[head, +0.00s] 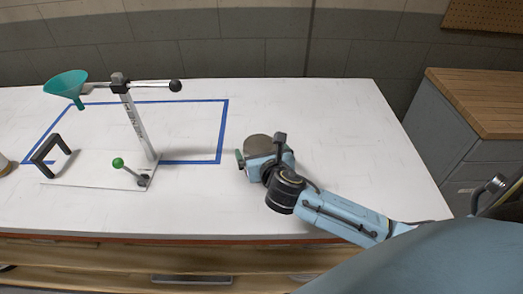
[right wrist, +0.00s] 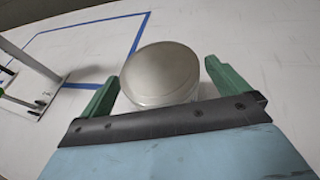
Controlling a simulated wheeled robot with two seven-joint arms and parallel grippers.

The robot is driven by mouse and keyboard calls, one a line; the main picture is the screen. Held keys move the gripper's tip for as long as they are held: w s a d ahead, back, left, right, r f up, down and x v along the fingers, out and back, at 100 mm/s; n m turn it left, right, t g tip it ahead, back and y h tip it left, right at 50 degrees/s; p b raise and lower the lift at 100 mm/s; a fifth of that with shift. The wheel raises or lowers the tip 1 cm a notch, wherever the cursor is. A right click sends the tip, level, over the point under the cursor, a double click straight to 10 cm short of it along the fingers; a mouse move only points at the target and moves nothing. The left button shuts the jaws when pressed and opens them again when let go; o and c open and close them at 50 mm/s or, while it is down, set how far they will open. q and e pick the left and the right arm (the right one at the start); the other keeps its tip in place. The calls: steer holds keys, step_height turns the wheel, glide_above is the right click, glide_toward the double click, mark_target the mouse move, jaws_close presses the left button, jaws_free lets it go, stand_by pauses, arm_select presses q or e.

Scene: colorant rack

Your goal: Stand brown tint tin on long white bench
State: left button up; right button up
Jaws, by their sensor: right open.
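A round tin (head: 258,144) with a plain grey metal lid stands upright on the long white bench (head: 330,110). Its side is mostly hidden, so I cannot tell its tint colour. My right gripper (head: 248,158) is low over the bench at the tin's near side. In the right wrist view the tin (right wrist: 160,73) sits between the two open green fingers (right wrist: 162,80), with a visible gap to the right finger. My left gripper is not in view.
A partly cut-off round object (head: 3,164) is at the left edge. The bench right of my gripper is clear. A wood-topped cabinet (head: 480,95) stands at right.

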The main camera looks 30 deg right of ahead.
steer(key=shift+r, duration=0.1)
steer(key=shift+s+r, duration=0.15)
steer(key=shift+s, duration=0.1)
steer(key=p+v, duration=0.1)
steer(key=v, duration=1)
steer(key=shift+s, duration=0.2)
